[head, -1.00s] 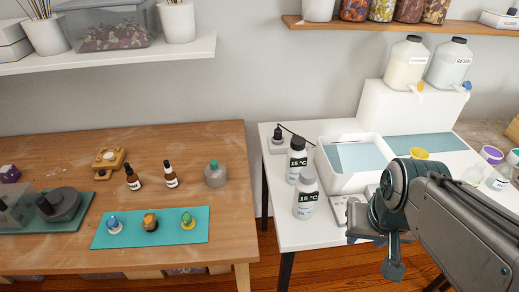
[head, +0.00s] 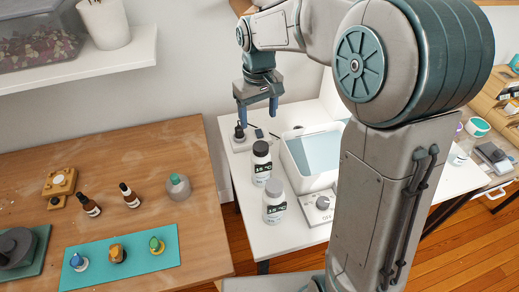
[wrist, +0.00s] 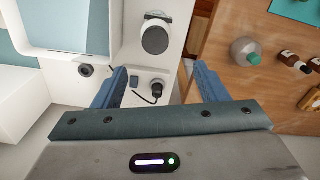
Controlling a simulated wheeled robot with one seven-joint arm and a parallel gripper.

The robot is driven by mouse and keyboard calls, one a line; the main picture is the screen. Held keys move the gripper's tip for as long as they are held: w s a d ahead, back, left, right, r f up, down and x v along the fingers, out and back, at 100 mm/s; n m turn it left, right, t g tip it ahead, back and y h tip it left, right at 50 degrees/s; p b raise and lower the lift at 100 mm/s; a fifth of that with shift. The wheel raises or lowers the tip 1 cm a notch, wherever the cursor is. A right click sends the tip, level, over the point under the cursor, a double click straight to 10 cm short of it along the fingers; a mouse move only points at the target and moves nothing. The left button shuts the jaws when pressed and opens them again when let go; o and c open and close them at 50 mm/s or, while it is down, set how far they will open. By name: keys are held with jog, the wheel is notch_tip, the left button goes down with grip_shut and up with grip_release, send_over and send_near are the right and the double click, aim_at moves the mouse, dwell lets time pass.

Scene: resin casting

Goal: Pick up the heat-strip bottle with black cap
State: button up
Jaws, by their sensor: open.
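The heat-strip bottle with the black cap (head: 262,162) stands upright on the white table, its label reading 15 °C. In the wrist view the black cap (wrist: 155,40) shows from above, just past the gap between the fingers (wrist: 160,70). That bottle's lower body is hidden there.
A small black-topped device (head: 240,134) with a cord stands behind the bottles, under my gripper. A white basin (head: 294,168) stands close on the right, with a grey scale-like device (head: 318,206) in front. The wooden table (head: 150,150) lies left, across a gap.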

aim_at(261, 146)
jog(key=f, duration=0.5)
jog(key=f+p, duration=0.1)
jog(key=f, duration=0.2)
jog(key=shift+w+f, duration=0.3)
jog(key=shift+d+f+p, duration=0.2)
jog(key=shift+f+p, duration=0.15)
jog(key=shift+f, duration=0.95)
jog(key=shift+d+f+p, duration=0.15)
jog(key=shift+f+p, duration=0.15)
jog(key=shift+f, duration=1)
grip_shut()
